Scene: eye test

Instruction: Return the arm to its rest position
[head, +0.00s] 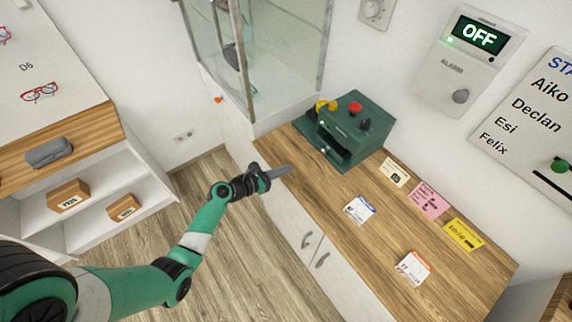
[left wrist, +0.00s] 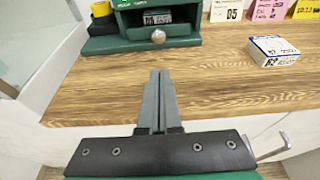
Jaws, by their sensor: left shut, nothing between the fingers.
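My left arm (head: 198,238), green and white, comes in from the lower left in the head view. My left gripper (head: 290,169) is shut and empty, its grey fingertips over the left front edge of the wooden counter (head: 390,235). In the left wrist view the closed fingers (left wrist: 159,75) point toward a dark green box (left wrist: 110,44) with a round knob (left wrist: 158,36). The fingers appear apart from the box. My right gripper is in neither view.
The green box (head: 368,118) carries a red button (head: 355,107) and has an open front slot. Small boxes (head: 359,209) (head: 413,267) and coloured notes (head: 429,198) lie on the counter. A glass cabinet (head: 290,60) stands behind left, shelves (head: 110,185) at left. An alarm panel (head: 452,85) reads OFF.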

